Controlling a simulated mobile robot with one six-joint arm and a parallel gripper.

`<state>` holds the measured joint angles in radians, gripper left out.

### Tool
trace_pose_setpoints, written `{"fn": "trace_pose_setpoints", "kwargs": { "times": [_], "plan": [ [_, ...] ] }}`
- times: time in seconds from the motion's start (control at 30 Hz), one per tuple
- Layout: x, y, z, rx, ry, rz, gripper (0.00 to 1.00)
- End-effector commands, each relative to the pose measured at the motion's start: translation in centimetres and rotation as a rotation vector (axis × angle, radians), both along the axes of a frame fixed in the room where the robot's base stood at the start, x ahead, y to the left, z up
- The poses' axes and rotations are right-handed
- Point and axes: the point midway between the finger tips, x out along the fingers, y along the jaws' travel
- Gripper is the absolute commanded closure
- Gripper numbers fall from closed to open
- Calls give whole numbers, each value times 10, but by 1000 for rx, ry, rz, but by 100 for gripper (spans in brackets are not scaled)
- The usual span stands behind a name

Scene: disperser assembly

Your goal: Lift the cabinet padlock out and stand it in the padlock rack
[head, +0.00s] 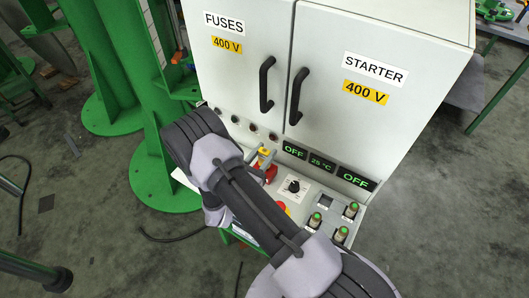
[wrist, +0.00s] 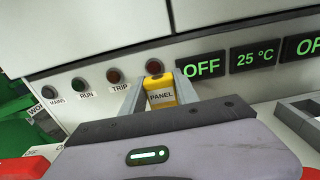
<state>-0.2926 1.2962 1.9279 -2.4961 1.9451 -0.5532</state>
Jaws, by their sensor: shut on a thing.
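The padlock (wrist: 160,92) is yellow with a white PANEL label. It is upright between the two grey fingers of my gripper (wrist: 158,96), which are shut on it. Its lower part is hidden behind the gripper body, so I cannot tell whether it is clear of its seat. In the head view the yellow padlock (head: 264,153) shows small at the left of the sloping control panel, beside my gripper (head: 262,159). I cannot identify the padlock rack for sure in either view.
The white cabinet (head: 333,57) with two black handles stands behind. Lamps and green displays (head: 322,163) line its lower front. A black knob (head: 293,186), a red button (head: 283,208) and green-topped parts (head: 342,234) are on the panel. A grey open frame (wrist: 302,112) stands at right.

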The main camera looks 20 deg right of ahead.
Motion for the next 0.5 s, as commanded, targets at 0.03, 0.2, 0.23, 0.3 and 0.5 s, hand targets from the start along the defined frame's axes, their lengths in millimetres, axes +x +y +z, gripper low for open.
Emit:
{"fn": "trace_pose_setpoints", "kwargs": {
  "times": [0.03,0.2,0.23,0.3,0.5],
  "plan": [
    [0,0,-2,0,0,0,100],
    [0,0,-6,0,0,0,100],
    [0,0,-7,0,0,0,100],
    [0,0,-9,0,0,0,100],
    [0,0,-13,0,0,0,62]
  ]
}}
